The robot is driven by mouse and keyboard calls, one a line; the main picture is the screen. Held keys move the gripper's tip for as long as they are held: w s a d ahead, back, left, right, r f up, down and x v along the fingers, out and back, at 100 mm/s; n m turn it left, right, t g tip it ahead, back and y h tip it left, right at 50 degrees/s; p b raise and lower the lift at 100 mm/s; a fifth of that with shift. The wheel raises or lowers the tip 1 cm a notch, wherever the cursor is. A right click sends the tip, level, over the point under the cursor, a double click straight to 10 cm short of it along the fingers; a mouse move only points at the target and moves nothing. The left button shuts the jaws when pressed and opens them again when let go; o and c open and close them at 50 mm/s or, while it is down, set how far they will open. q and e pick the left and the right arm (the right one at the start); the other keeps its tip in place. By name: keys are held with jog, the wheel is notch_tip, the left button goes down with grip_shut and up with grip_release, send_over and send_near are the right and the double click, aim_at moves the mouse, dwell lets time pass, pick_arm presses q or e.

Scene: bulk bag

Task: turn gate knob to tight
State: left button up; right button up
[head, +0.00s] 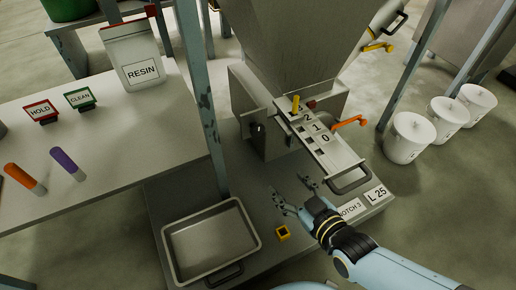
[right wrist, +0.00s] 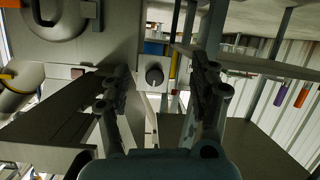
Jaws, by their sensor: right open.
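The gate knob (head: 258,127) is a small dark knob on the grey block at the left side of the chute's outlet. In the right wrist view the knob (right wrist: 155,76) is round and black with a pale mark, on a light plate. My right gripper (head: 290,189) is open and empty, below and to the right of the knob in the head view, apart from it. In the right wrist view the knob shows between the open fingers (right wrist: 160,84), farther off. The numbered slide gate (head: 335,155) has a yellow pin (head: 295,103) near its upper end. My left gripper is out of view.
An orange lever (head: 350,122) sticks out right of the gate. A metal tray (head: 255,232) and a small yellow block (head: 283,233) lie below. A post (head: 206,125) stands left of the knob. The table (head: 125,150) holds a RESIN bag (head: 140,52).

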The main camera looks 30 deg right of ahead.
aim_at(258, 132)
pick_arm(q)
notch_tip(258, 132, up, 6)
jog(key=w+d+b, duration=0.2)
jog(key=b, duration=0.2)
pick_arm(e)
jog(key=w+r+t+b, duration=0.1)
jog(key=w, duration=0.3)
jog(key=w+r+t+b, duration=0.1)
jog(key=w, duration=0.4)
jog(key=w+r+t+b, duration=0.1)
jog(key=w+r, duration=0.1)
jog(key=w, duration=0.2)
jog(key=shift+w+t+h, duration=0.3)
jog(key=shift+w+t, duration=0.05)
jog(key=shift+t, duration=0.05)
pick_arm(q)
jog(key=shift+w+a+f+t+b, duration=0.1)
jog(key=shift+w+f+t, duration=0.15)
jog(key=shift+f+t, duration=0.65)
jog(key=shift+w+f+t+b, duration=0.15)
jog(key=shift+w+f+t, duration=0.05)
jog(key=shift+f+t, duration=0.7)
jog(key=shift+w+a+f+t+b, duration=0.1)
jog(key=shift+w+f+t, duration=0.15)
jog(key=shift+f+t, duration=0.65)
pick_arm(e)
jog(key=shift+w+d+r, duration=0.1)
jog(key=shift+w+r, duration=0.05)
jog(key=shift+w, duration=0.75)
